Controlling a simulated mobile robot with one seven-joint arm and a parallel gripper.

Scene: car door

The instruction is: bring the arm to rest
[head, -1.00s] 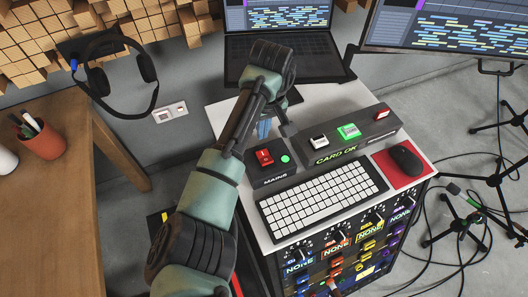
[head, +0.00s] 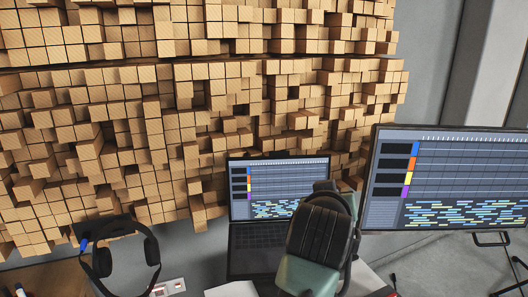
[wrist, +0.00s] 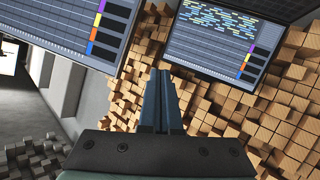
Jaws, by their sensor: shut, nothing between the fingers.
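My gripper (wrist: 160,82) shows in the wrist view with its two fingers together and nothing between them. It points toward the screens and the wooden block wall, clear of any contact that I can see. In the head view my raised arm (head: 318,240) stands in front of the laptop (head: 262,240) and covers its right part. The gripper fingers are hidden behind the arm there.
A large monitor (head: 450,180) stands at the right, and headphones (head: 150,250) hang at the lower left. A wall of wooden blocks (head: 130,120) fills the back. Only a little of the white desk top (head: 232,289) shows at the bottom.

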